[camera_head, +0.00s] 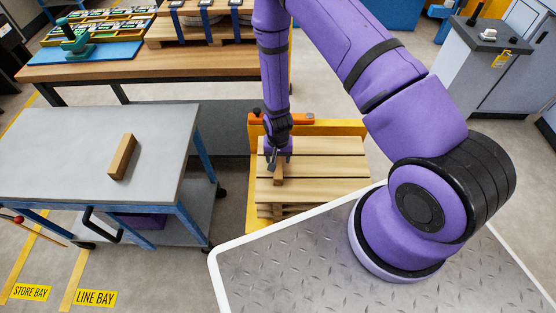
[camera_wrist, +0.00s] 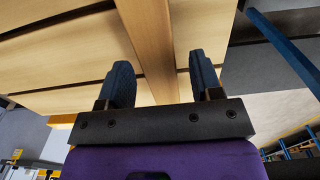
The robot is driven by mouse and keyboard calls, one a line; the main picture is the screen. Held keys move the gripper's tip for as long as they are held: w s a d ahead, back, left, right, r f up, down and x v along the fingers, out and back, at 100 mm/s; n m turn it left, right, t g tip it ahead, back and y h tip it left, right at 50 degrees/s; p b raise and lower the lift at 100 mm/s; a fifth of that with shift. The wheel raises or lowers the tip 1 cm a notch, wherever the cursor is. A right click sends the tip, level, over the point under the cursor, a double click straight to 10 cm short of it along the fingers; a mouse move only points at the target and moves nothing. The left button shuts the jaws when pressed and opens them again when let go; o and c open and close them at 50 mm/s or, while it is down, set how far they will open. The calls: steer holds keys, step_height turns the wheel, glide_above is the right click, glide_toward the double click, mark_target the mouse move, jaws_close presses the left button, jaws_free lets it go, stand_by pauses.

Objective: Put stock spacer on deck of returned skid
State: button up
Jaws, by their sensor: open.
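A wooden spacer bar (camera_head: 278,177) is at the slatted deck of the wooden skid (camera_head: 330,170), at the deck's left part. My gripper (camera_head: 277,163) points down over this bar. In the wrist view the bar (camera_wrist: 150,45) runs between my two open fingers (camera_wrist: 162,82), with gaps visible beside it, and deck boards (camera_wrist: 60,65) show behind it. Whether the bar's whole underside touches the deck is hard to tell. A second, similar wooden bar (camera_head: 122,157) lies on the grey-topped cart (camera_head: 60,150) to the left. My gripper hides part of the bar at the skid.
The skid stands against an orange-yellow frame (camera_head: 345,128). A wooden bench (camera_head: 190,62) with strapped coils (camera_head: 200,25) and a green tool (camera_head: 75,40) stands behind. A grey cabinet (camera_head: 475,70) is at the back right. The right part of the deck is clear.

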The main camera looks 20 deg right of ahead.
step_height(320, 180, up, 10)
stand_by(0.5)
step_height(320, 180, up, 16)
steer(key=n+t, duration=0.1)
glide_above(278, 159)
steer(key=w, duration=0.3)
steer(key=s+d+r+n+t, duration=0.1)
steer(key=s+d+r, duration=0.1)
steer(key=r, duration=0.6)
steer(key=s+d+r+t, duration=0.1)
steer(key=s+r, duration=0.1)
steer(key=r, duration=0.5)
steer(key=s+d+r+n+t, duration=0.1)
steer(key=s+d+r, duration=0.1)
steer(key=s+r, duration=0.7)
steer(key=s+d+r+n+t, duration=0.1)
steer(key=s+d+r, duration=0.1)
steer(key=s+r, duration=0.8)
steer(key=shift+s+d+r+n, duration=0.2)
steer(key=shift+s+d+n, duration=0.1)
steer(key=shift+s, duration=0.85)
